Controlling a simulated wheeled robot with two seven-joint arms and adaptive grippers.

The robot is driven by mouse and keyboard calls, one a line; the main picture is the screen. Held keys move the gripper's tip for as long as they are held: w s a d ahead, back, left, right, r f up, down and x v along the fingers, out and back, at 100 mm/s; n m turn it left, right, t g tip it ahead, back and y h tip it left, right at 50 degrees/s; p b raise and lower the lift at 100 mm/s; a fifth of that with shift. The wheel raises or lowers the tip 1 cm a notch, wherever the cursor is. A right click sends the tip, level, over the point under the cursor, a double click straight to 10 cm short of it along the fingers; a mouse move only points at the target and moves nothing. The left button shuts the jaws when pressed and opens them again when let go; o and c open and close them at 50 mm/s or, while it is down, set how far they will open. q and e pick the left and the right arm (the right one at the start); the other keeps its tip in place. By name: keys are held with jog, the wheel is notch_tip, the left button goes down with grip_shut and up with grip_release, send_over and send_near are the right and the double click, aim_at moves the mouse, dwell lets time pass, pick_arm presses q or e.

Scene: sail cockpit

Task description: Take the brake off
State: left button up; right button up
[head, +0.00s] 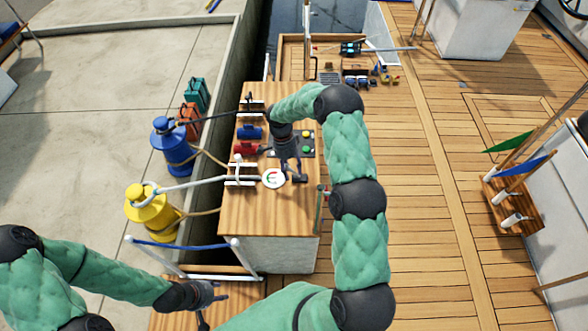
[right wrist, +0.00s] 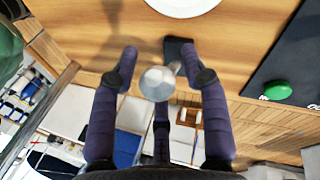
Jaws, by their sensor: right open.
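A round grey knob (right wrist: 158,83) shows in the right wrist view, between the fingers of my right gripper (right wrist: 154,52). A short stem seems to join it to a dark piece at its upper right; I cannot tell for sure that it is the brake handle. The fingers are spread, with gaps on both sides of the knob. In the head view my right gripper (head: 294,174) is low over the wooden console top, just right of a white dial (head: 273,179), and hides what is under it. My left gripper (head: 206,296) is at the lower left, away from the console; its fingers are small.
A dark panel (head: 306,149) with green and yellow buttons lies on the console (head: 262,215). Red (head: 245,149) and blue (head: 249,132) items sit to its left. Blue (head: 173,148) and yellow (head: 150,213) bollards stand on the quay. The deck at right (head: 430,210) is mostly clear.

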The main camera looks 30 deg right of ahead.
grip_shut()
jog(key=shift+d+r, duration=0.1)
